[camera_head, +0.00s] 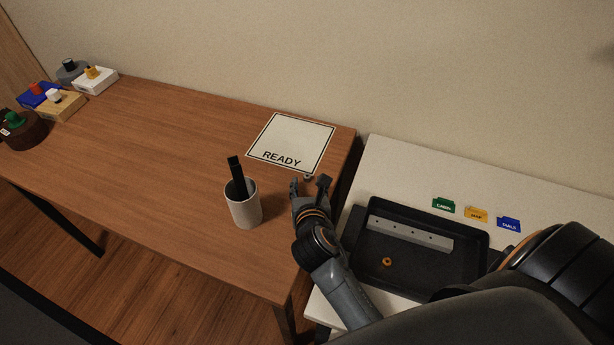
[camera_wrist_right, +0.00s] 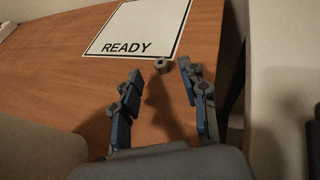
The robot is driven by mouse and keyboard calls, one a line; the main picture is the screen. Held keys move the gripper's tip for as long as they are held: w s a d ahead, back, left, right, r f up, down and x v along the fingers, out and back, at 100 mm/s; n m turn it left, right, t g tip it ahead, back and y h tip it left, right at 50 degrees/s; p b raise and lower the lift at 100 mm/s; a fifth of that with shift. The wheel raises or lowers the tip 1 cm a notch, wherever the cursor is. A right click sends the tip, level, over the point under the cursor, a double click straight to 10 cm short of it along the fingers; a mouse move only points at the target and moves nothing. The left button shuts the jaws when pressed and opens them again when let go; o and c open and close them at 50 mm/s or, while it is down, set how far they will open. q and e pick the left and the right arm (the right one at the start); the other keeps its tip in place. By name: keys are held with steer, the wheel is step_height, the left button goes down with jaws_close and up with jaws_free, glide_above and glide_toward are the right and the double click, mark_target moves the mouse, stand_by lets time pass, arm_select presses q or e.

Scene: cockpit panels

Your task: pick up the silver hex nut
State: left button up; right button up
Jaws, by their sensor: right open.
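The silver hex nut (camera_wrist_right: 161,66) lies on the wooden table just below the READY card's lower right corner in the right wrist view. It shows as a small grey piece (camera_head: 308,177) in the head view, partly crowded by the gripper. My right gripper (camera_head: 310,182) is open and empty, low over the table's right end. In the right wrist view its two fingers (camera_wrist_right: 158,80) are spread, and the nut shows beyond and between the fingertips, nearer the right one. I cannot tell the exact height of the fingers. My left gripper is not in view.
The READY card (camera_head: 291,141) lies behind the nut. A white cup (camera_head: 243,207) with black items stands left of my right gripper. A black tray (camera_head: 424,282) with an orange nut (camera_head: 387,262) sits on the white table (camera_head: 400,165) to the right. The left-middle tabletop is clear.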

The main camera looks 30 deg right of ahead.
mark_target(307, 178)
steer(key=x, duration=0.2)
steer(key=shift+w+d+f, duration=0.1)
steer(key=shift+w+f, duration=0.05)
steer(key=shift+w, duration=0.05)
steer(key=shift+w+d, duration=0.1)
steer(key=shift+w, duration=0.05)
jaws_close()
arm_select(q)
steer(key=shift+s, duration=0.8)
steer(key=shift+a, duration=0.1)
